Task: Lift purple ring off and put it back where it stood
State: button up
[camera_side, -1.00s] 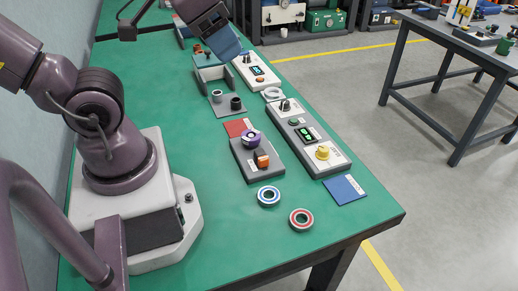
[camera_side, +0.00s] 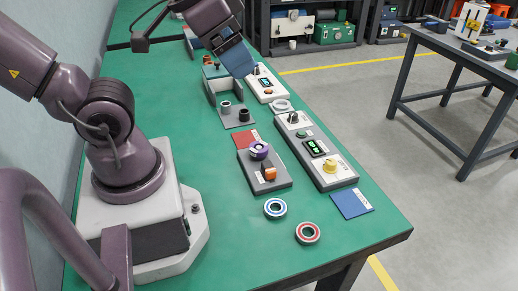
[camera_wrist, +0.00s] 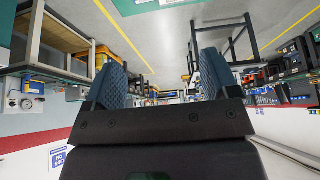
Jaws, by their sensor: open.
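The purple ring (camera_side: 259,150) sits at the far end of a small dark grey block (camera_side: 265,178) in the middle of the green bench. What it sits on or around is too small to make out. An orange piece (camera_side: 269,175) stands on the same block, nearer the front. My gripper (camera_side: 241,66) is up over the back of the bench, well away from the ring. In the wrist view my gripper (camera_wrist: 160,75) has its two blue fingers spread wide with nothing between them. The ring does not show in that view.
A long panel (camera_side: 318,148) with a yellow knob stands right of the ring's block. A red card (camera_side: 245,140) and a blue card (camera_side: 351,203) lie flat. The bench between my base and the block is clear.

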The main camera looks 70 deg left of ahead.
jog(key=n+g+y, duration=0.5)
jog(key=n+g, duration=0.1)
jog(key=n, duration=1.3)
send_near(258, 146)
jog(key=shift+s+a+f+n, duration=0.1)
jog(key=shift+a+f+n, duration=0.05)
jog(key=shift+a+f, duration=0.4)
jog(key=shift+s+a+f+n, duration=0.15)
jog(key=shift+a+f, duration=0.2)
jog(key=shift+f, duration=0.35)
jog(key=shift+h, duration=0.3)
jog(key=shift+x, duration=2.9)
jog(key=shift+w+d, duration=0.15)
jog(key=shift+w, duration=0.1)
jog(key=c, duration=1.2)
